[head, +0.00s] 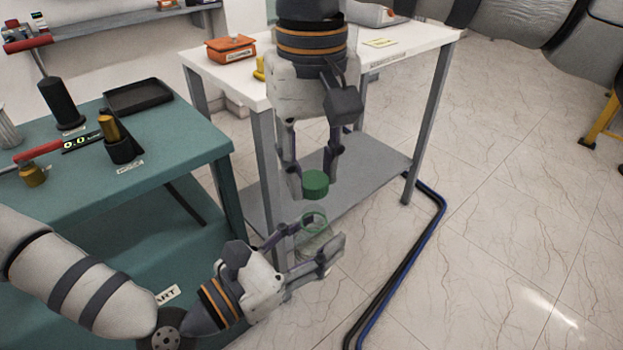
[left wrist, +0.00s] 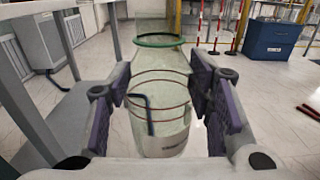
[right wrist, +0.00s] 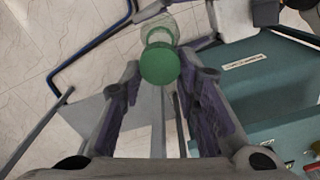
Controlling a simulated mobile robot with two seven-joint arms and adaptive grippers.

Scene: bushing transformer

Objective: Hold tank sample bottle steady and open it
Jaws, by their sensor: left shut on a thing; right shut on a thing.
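The tank sample bottle (head: 314,246) is clear, with a green ring at its open mouth. My left gripper (head: 318,243) is shut around its body. In the left wrist view the bottle (left wrist: 160,100) stands between the two finger pads, with a pale label low on its side. The green cap (head: 315,184) is off the bottle, a little above the mouth, with a visible gap. My right gripper (head: 314,178) points down and is shut on the cap. In the right wrist view the cap (right wrist: 160,66) sits at the fingertips and partly covers the bottle (right wrist: 158,30).
A teal workbench (head: 180,150) with tools and a black tray (head: 137,97) is at the left. A white table (head: 400,45) with a grey lower shelf (head: 365,165) stands behind the grippers. Dark and blue cables (head: 405,265) run along the floor. The tiled floor at the right is open.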

